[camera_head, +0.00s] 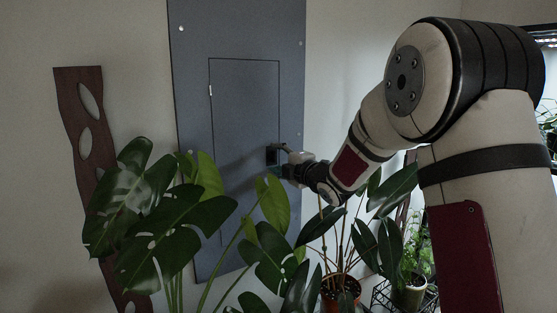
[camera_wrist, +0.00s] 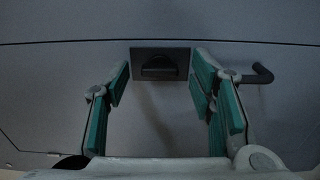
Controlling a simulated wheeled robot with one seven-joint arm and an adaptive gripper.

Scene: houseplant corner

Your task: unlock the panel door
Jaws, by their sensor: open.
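The grey panel door (camera_head: 238,110) is set in a tall grey panel (camera_head: 285,30) on the wall and looks shut. Its lock, a dark square plate (camera_wrist: 184,56) with a rounded dark knob (camera_wrist: 158,67), sits in the upper middle of the wrist view. A dark bent handle (camera_wrist: 262,73) is to the right of the lock there. My gripper (camera_head: 283,163) is close in front of the lock area in the head view. In the wrist view its teal-padded fingers (camera_wrist: 161,76) are open, one on each side of the lock, with nothing between them. Whether they touch the plate I cannot tell.
A large-leaved plant (camera_head: 165,235) stands in front of the panel's lower left. A potted plant (camera_head: 340,290) is below my arm, with a smaller potted plant (camera_head: 410,285) to its right. A brown wooden piece with holes (camera_head: 85,150) is by the wall at left.

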